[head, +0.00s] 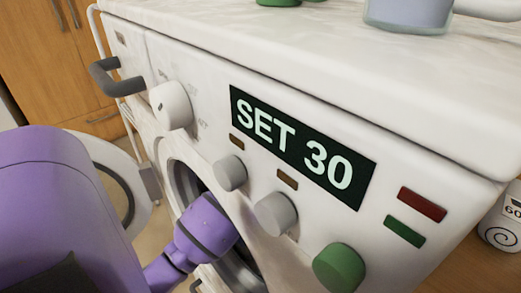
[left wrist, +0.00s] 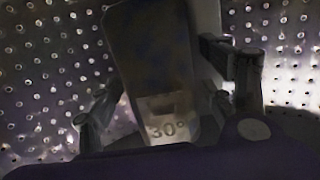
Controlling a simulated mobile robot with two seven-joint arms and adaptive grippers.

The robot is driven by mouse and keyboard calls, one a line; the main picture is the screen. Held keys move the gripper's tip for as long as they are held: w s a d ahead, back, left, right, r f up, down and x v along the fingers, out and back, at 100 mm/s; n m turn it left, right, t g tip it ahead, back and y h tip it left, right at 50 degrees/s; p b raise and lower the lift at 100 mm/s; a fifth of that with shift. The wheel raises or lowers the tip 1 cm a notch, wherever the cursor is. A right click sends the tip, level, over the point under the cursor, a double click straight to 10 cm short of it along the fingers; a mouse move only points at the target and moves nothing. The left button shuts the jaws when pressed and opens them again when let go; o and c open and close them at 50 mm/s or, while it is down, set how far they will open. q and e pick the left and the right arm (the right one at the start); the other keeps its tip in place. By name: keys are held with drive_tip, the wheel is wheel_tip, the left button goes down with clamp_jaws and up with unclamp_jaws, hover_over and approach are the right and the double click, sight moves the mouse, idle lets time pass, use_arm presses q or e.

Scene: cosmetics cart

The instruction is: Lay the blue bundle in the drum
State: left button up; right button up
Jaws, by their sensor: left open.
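The washing machine's drum opening (head: 181,178) is in the head view, and my purple left arm reaches into it. My left gripper is hidden inside there. In the left wrist view, the perforated drum wall (left wrist: 40,60) surrounds my left gripper (left wrist: 165,98). Its fingers stand apart, one on each side of a dark, upright-looking bundle (left wrist: 150,45) with a pale tag reading "30°". The light is too dim to confirm that it is blue, or whether the fingers or drum touch it. My right gripper is in neither view.
The round door (head: 140,205) stands open at the left. The panel above the opening has a "SET 30" display (head: 300,145), grey knobs (head: 275,213), a green knob (head: 339,268) and red (head: 422,204) and green (head: 405,231) blocks. A labelled white jar (head: 500,225) stands at right.

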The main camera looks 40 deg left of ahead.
use_arm(q)
drive_tip(key=r, duration=0.5)
drive_tip(key=r+p, duration=0.1)
drive_tip(key=r, duration=0.1)
drive_tip(key=shift+s+r, duration=0.4)
